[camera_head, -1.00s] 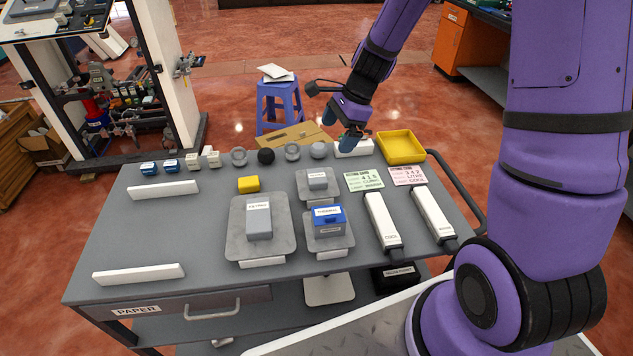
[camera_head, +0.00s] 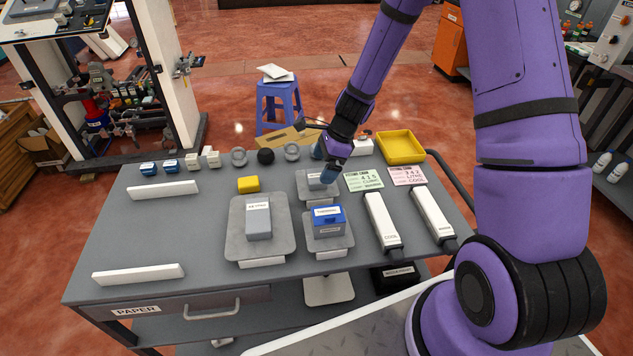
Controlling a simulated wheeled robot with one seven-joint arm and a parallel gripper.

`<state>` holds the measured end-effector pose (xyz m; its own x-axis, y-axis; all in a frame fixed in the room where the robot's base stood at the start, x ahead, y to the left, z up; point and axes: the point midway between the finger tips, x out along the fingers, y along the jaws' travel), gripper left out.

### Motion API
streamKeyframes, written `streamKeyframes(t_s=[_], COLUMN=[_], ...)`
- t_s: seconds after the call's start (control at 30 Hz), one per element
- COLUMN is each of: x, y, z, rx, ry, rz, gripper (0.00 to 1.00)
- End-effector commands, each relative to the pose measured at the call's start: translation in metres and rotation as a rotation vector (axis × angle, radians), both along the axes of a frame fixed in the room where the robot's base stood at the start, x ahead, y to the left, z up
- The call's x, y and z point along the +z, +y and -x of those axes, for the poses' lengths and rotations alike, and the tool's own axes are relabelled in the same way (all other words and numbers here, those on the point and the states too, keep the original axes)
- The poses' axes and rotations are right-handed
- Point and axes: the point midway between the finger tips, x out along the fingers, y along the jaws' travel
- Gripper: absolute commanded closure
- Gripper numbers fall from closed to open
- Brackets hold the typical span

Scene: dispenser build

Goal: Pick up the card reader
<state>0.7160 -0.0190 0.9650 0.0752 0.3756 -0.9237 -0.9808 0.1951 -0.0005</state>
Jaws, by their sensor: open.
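The label on the small grey box (camera_head: 315,182) on the small rear plate (camera_head: 304,194) is too small to read, so I cannot be sure it is the card reader. A taller grey box (camera_head: 259,220) stands on the large plate (camera_head: 236,236) at left. A blue box (camera_head: 328,216) marked like "THERMAL" sits on the plate in front of the small one.
Two long white bars (camera_head: 382,222) (camera_head: 432,214) lie at right, below green and pink cards (camera_head: 363,180) (camera_head: 407,176). A yellow tray (camera_head: 400,147) is at the back right. A yellow block (camera_head: 248,184) and several small parts stand at left and back.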

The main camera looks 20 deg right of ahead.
Motion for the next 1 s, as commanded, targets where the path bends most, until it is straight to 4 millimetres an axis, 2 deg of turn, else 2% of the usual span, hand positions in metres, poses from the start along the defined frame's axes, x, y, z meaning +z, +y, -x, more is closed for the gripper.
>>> streamKeyframes(t_s=[0.1,0.3,0.63,0.8,0.9,1.0], x=[-0.016,-0.034,-0.038,-0.038,-0.037,-0.037], y=[0.008,0.015,0.017,0.017,0.017,0.017], z=[-0.002,-0.004,-0.005,-0.005,-0.005,-0.005], rx=[0.000,-0.001,0.000,0.000,0.000,0.000], ry=[0.004,0.001,-0.001,-0.001,-0.001,-0.001], rz=[-0.002,-0.001,0.000,0.000,0.000,0.000], gripper=[0.02,0.02,0.02,0.41,0.61,0.61])
